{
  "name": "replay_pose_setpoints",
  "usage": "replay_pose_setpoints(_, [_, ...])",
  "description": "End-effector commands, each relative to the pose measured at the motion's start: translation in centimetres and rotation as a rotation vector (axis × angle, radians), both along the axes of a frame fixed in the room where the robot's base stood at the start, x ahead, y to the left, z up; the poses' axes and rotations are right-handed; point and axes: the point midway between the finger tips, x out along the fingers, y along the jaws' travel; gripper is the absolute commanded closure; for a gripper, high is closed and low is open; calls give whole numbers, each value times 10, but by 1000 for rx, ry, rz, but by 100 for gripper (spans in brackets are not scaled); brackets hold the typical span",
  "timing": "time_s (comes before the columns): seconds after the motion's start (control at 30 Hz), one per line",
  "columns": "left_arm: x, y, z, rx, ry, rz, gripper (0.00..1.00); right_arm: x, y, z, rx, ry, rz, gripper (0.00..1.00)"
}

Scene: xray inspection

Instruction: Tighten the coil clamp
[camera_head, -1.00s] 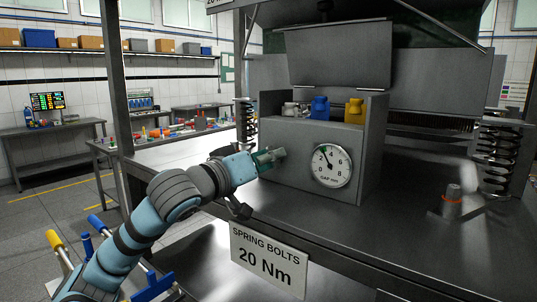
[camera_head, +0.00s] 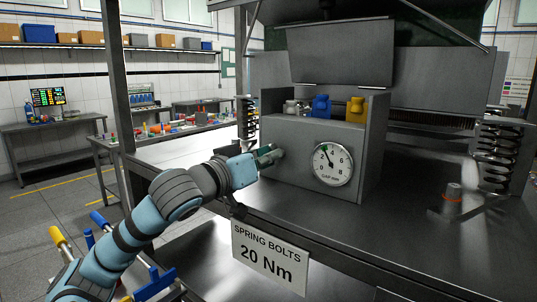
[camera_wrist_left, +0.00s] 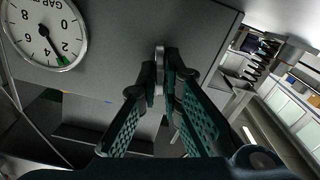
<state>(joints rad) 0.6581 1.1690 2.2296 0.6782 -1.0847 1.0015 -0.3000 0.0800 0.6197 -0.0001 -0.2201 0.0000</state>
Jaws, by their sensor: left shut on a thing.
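A grey metal box with a round dial gauge marked "GAP mm" (camera_head: 332,164) on its front stands on the metal bench. The gauge also shows in the left wrist view (camera_wrist_left: 43,33), with a green mark near 2. The needle points to the upper left in the head view. My left gripper (camera_head: 269,155) is at the box's front, left of the gauge. In the left wrist view my left gripper (camera_wrist_left: 160,80) is shut on a small grey knob (camera_wrist_left: 159,57), seen edge-on against the box. The fingers hide part of the knob. My right gripper is not in view.
Blue (camera_head: 321,107) and yellow (camera_head: 355,110) objects sit in the box's top. Coil springs stand at left (camera_head: 247,122) and right (camera_head: 496,160). A post with an orange ring (camera_head: 453,198) stands at right. A "SPRING BOLTS 20 Nm" sign (camera_head: 270,257) hangs at the bench front.

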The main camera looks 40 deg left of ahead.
Motion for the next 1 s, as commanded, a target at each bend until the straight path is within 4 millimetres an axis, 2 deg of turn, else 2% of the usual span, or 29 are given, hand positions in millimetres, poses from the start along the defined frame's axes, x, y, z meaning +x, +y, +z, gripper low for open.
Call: replay_pose_setpoints(1.0, [0,-1,2,957,21,2,100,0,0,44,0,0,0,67])
